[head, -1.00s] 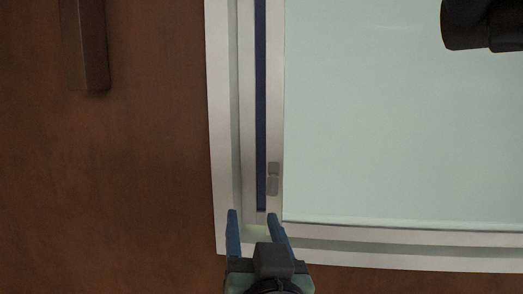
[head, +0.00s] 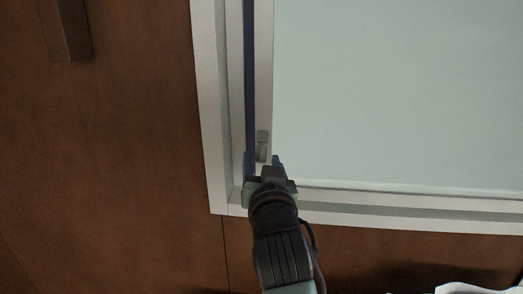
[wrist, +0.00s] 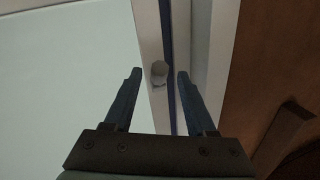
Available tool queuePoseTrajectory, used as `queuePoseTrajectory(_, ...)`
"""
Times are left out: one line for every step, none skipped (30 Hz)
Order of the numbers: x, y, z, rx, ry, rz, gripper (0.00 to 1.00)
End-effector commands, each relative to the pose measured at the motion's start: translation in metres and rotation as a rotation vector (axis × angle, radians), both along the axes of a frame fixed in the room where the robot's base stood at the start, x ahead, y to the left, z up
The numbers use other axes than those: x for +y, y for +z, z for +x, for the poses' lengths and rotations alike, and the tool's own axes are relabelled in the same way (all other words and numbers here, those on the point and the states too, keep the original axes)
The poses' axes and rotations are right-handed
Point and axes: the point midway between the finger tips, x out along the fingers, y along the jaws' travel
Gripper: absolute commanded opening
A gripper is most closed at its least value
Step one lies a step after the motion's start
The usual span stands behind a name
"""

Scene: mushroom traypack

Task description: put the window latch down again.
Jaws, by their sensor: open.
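The window latch (head: 262,144) is a small grey piece on the light sash frame, near the lower left corner of the window. It also shows in the wrist view (wrist: 159,70), between and just beyond the fingertips. My gripper (head: 263,160) is open, with its two blue fingers on either side of the latch's lower end. In the wrist view the gripper (wrist: 160,74) holds nothing. I cannot tell whether either finger touches the latch. The latch's exact tilt is too small to make out.
The pale window pane (head: 400,90) lies right of the latch, in a white outer frame (head: 208,90). A dark blue strip (head: 249,70) runs beside the sash. Brown wood paneling (head: 110,150) surrounds the window, with a dark bar (head: 66,28) at upper left.

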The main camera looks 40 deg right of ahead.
Motion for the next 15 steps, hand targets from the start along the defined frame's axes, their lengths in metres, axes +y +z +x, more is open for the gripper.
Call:
queuePoseTrajectory(-0.0031,0.0021,0.0037,0.0,-0.001,0.0,0.56)
queuePoseTrajectory(-0.0044,0.0013,0.0055,0.001,-0.001,0.001,0.56)
queuePoseTrajectory(-0.0057,0.0009,0.0073,0.001,-0.001,0.001,0.56)
queuePoseTrajectory(-0.0065,0.0009,0.0084,0.0,-0.001,0.0,0.56)
queuePoseTrajectory(-0.0073,0.0008,0.0093,0.0,0.0,0.0,0.56)
queuePoseTrajectory(-0.008,0.0004,0.0103,0.0,0.0,0.0,0.56)
queuePoseTrajectory(-0.0083,0.0002,0.0108,0.0,0.0,0.0,0.56)
queuePoseTrajectory(-0.0084,0.0001,0.0111,0.0,0.0,0.0,0.56)
queuePoseTrajectory(-0.0086,-0.0001,0.0113,-0.001,0.0,-0.001,0.56)
queuePoseTrajectory(-0.0086,-0.0002,0.0113,-0.001,0.0,-0.001,0.56)
queuePoseTrajectory(-0.0086,-0.0003,0.0113,-0.001,0.0,-0.001,0.56)
queuePoseTrajectory(-0.0085,-0.0003,0.0113,-0.001,0.0,-0.001,0.56)
queuePoseTrajectory(-0.0085,-0.0004,0.0113,-0.001,0.0,-0.001,0.56)
queuePoseTrajectory(-0.0084,-0.0003,0.0112,-0.001,0.0,-0.001,0.56)
queuePoseTrajectory(-0.0084,-0.0003,0.0112,-0.001,0.0,-0.001,0.56)
